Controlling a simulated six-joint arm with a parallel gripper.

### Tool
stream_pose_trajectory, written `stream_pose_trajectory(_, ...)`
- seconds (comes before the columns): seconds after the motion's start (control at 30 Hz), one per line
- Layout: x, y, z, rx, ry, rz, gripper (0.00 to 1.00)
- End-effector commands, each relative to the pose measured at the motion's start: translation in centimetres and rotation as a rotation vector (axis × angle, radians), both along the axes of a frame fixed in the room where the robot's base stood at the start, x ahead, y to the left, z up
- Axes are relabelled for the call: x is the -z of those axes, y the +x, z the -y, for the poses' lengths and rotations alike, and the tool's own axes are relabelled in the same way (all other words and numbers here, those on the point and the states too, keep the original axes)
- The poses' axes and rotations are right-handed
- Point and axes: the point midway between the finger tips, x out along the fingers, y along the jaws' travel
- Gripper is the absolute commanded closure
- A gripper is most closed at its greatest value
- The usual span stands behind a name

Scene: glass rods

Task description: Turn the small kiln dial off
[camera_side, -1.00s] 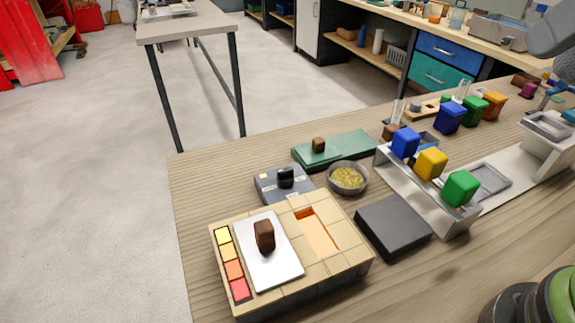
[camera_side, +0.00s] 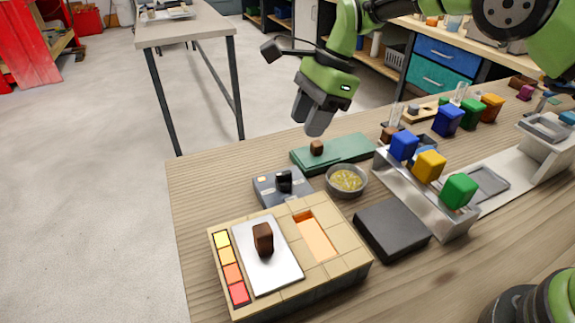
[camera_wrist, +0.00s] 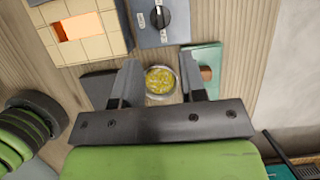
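The dial (camera_side: 284,181) is a black knob on a small grey box (camera_side: 265,189), which stands just behind the tan brick kiln (camera_side: 345,260). In the wrist view the dial (camera_wrist: 160,17) is at the top, its grip pointing along the picture's vertical, with white labels around it. The label text is too small to read surely. My gripper (camera_side: 312,122) is above the green board, behind and above the dial, apart from it. In the wrist view my gripper (camera_wrist: 161,60) has its two fingers spread with nothing held.
A bowl of yellow bits (camera_side: 346,180) stands right of the dial box, and a green board (camera_side: 345,152) with a brown knob lies behind. A dark slab (camera_side: 392,228) and a metal rack (camera_side: 445,215) with coloured blocks are to the right. The table's left edge is near.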

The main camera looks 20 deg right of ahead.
Motion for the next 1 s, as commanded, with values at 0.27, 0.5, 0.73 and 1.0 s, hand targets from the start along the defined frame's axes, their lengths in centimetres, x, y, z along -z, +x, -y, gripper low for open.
stream_pose_trajectory(0.27, 3.1, 0.0, -1.2, 0.013, 0.001, -0.018, 0.62)
stream_pose_trajectory(0.5, 7.3, 0.0, -2.9, 0.012, 0.0, -0.017, 0.62)
stream_pose_trajectory(0.73, 9.5, 0.0, -3.9, 0.012, 0.002, -0.015, 0.62)
stream_pose_trajectory(1.0, 9.8, 0.1, -4.0, 0.013, 0.002, -0.013, 0.62)
